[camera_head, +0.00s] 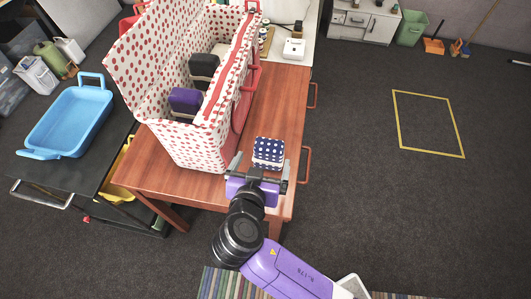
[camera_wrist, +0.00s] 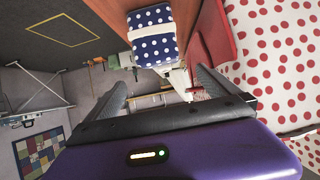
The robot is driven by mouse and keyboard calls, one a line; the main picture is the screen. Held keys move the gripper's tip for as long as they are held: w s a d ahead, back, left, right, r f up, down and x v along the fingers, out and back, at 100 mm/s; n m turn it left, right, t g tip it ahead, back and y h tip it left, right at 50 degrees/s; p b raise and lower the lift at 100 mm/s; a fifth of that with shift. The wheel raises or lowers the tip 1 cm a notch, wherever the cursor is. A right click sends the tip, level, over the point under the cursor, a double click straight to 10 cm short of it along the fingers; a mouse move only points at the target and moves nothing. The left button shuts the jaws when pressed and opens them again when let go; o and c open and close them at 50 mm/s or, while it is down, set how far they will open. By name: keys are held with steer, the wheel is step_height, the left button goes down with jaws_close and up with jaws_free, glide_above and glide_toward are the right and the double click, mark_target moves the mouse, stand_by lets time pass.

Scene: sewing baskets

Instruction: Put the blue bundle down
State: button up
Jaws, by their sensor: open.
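The blue bundle (camera_head: 268,150), dark blue with white dots and a pale band, sits on the reddish wooden table (camera_head: 286,98) near its right edge. It also shows at the top of the wrist view (camera_wrist: 152,32). My gripper (camera_head: 260,167) is open, just on the near side of the bundle in the head view. In the wrist view the two fingers (camera_wrist: 160,85) stand wide apart with nothing held between them. The bundle appears just beyond the fingertips, and I cannot tell whether they touch it.
A large white sewing basket (camera_head: 196,148) with red dots stands left of the bundle, holding a purple bundle (camera_head: 186,101) and a black bundle (camera_head: 204,67). A blue tray (camera_head: 70,120) lies on a dark cart at left. The floor at right is open, with a yellow outlined square (camera_head: 428,123).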

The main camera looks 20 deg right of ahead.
steer(key=shift+v, duration=2.15)
steer(key=s+d+f+n+y, duration=0.1)
steer(key=s+f+n+y, duration=0.3)
steer(key=s, duration=0.3)
steer(key=s+d+f+n+y, duration=0.2)
steer(key=s+f+n+y, duration=0.15)
steer(key=s, duration=0.35)
steer(key=s+d+r+t, duration=0.2)
steer(key=s+r, duration=0.3)
steer(key=r, duration=0.2)
steer(key=s+d+r+t, duration=0.2)
steer(key=s+r+t, duration=0.1)
steer(key=s+r, duration=0.3)
steer(key=shift+d+r, duration=0.4)
steer(key=shift+r, duration=0.3)
